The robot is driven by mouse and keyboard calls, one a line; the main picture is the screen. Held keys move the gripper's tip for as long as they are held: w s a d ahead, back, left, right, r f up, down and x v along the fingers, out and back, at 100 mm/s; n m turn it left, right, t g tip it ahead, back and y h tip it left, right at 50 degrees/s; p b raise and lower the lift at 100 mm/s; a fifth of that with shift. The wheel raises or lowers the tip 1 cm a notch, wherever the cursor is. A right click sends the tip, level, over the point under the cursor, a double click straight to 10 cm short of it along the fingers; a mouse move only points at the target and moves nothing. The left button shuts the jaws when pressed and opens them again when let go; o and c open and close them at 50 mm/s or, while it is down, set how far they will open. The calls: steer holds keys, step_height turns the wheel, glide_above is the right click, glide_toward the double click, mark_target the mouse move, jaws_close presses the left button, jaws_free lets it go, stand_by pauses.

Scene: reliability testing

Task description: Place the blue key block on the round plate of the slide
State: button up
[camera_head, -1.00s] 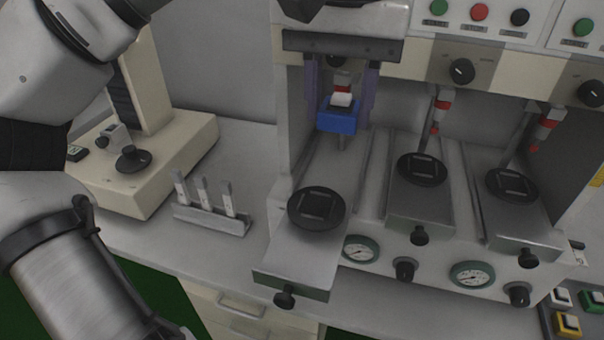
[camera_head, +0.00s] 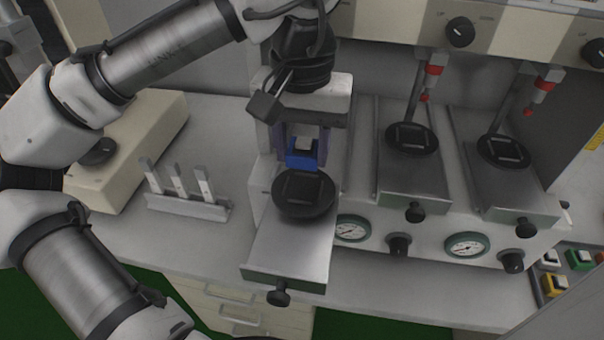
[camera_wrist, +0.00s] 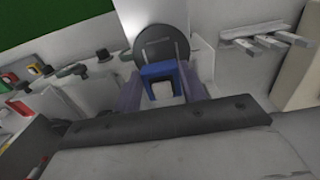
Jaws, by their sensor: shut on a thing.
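My gripper (camera_head: 305,150) is shut on the blue key block (camera_head: 301,158), which sits between its two purple-grey fingers. In the head view the block is just behind the black round plate (camera_head: 304,194) of the left slide (camera_head: 288,248), which is pulled out to the front. In the wrist view the blue block (camera_wrist: 158,68) shows between the fingers, with part of the round plate (camera_wrist: 158,42) beyond it. I cannot tell how high the block is above the slide. My gripper body hides the area behind it.
Two more slides with round plates, the middle (camera_head: 412,139) and the right (camera_head: 500,148), stand to the right. A rack of upright grey pieces (camera_head: 187,205) is on the bench at left. Gauges (camera_head: 466,246) and knobs line the front. A beige machine (camera_head: 135,150) stands far left.

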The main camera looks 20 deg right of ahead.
mark_target(302, 165)
steer(key=shift+f, duration=3.1)
steer(key=shift+f, duration=0.2)
steer(key=o, duration=1)
steer(key=shift+r, duration=0.15)
step_height(302, 165, up, 12)
steer(key=shift+r, duration=0.1)
